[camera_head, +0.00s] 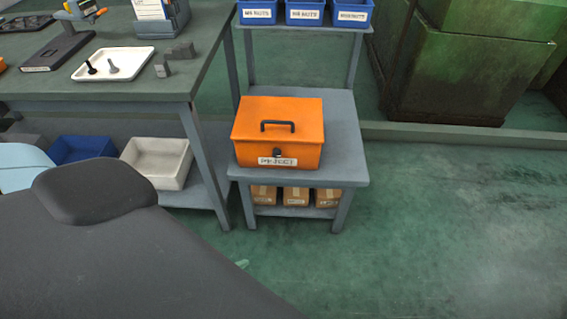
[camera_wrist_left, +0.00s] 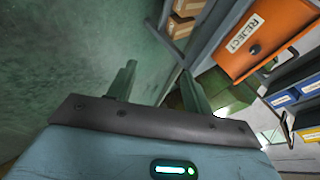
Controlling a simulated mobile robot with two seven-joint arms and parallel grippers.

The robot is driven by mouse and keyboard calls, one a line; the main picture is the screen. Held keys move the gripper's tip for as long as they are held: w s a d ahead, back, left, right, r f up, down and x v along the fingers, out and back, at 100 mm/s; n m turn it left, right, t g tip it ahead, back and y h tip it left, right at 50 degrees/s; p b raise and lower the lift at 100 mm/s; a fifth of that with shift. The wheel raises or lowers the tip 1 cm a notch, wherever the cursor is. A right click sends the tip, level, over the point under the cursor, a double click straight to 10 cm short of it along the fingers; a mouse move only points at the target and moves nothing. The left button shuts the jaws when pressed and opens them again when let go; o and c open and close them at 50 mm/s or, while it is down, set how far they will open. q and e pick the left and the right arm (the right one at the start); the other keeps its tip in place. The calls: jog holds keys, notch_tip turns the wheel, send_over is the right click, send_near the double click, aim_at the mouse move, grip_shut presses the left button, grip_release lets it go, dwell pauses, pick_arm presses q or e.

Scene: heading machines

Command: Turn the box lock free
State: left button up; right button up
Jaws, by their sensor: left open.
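An orange box (camera_head: 300,112) with a black top handle (camera_head: 277,124) stands upright on a small grey stand (camera_head: 343,150). Its lid looks closed. A small black lock (camera_head: 277,153) sits on its front face, above a white REJECT label (camera_head: 277,162). The left wrist view shows the box's front tilted (camera_wrist_left: 272,24), with the lock (camera_wrist_left: 255,49) beside the label. My left gripper (camera_wrist_left: 158,68) is open and empty, with the box beyond it to the upper right, apart from it. My right gripper is in neither view.
Cardboard boxes (camera_head: 295,195) sit on the stand's lower shelf, and blue nut bins (camera_head: 304,12) above. A workbench (camera_head: 120,72) with a white tray (camera_head: 114,63) is at left. A green machine (camera_head: 455,75) stands at back right. Floor in front and right is clear.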

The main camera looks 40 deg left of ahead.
pick_arm(q)
jog(key=w+a+f+m+t+y+b, duration=0.1)
jog(key=w+f+m+b, duration=0.1)
jog(key=w, duration=0.2)
jog(key=w+a+f+m+b, duration=0.1)
jog(key=w+a+m+b, duration=0.1)
jog(key=w+m, duration=0.1)
jog(key=m+t+y+b, duration=0.5)
jog(key=m+y+b, duration=0.3)
jog(key=m+b, duration=0.75)
send_near(276, 156)
jog(key=w+a+n+b, duration=0.1)
jog(key=n+b, duration=0.1)
jog(key=shift+w+a+m+p, duration=0.1)
jog(key=shift+w+m+p, duration=0.1)
jog(key=shift+m+p, duration=0.1)
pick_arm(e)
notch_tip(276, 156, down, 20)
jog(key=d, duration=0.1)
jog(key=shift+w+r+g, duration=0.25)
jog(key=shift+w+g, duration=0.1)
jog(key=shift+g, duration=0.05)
